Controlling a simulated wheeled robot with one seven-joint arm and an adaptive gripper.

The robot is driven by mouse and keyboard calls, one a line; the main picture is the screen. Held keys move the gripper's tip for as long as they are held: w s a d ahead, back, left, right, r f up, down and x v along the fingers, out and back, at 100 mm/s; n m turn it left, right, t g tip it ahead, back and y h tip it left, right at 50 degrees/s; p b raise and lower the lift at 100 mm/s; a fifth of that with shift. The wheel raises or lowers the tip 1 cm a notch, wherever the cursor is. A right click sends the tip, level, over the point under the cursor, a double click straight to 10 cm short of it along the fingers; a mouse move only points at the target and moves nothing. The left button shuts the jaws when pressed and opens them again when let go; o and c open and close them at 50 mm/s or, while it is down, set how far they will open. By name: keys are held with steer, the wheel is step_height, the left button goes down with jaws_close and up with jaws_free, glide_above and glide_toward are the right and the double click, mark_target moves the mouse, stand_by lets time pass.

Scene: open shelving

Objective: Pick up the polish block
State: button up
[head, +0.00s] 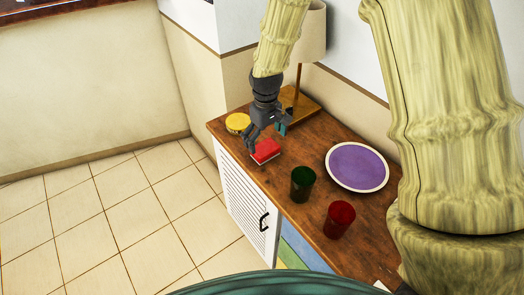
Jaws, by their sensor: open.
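A red block (266,151), which looks like the polish block, lies on the wooden top of a cabinet, near its front edge. A paler edge shows along its lower side. My gripper (264,143) is open and points down right over the red block. Its dark fingers hide part of the block's far side. I cannot tell whether the fingers touch it.
A yellow round item (238,123) lies left of my gripper. A lamp (299,95) on a wooden base stands behind. A green cup (302,184), a red cup (339,219) and a purple plate (357,167) stand to the right on the cabinet top (290,236).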

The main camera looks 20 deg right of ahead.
mark_target(266, 147)
steer(key=shift+s+d+f, duration=0.1)
steer(key=shift+s+f, duration=0.15)
steer(key=f, duration=0.1)
steer(key=f+p, duration=0.1)
steer(key=f, duration=0.1)
steer(key=shift+w+f, duration=0.1)
steer(key=shift+w, duration=0.25)
steer(key=shift+s+f, duration=0.2)
steer(key=shift+f, duration=0.2)
steer(key=shift+w, duration=0.1)
steer(key=c, duration=1)
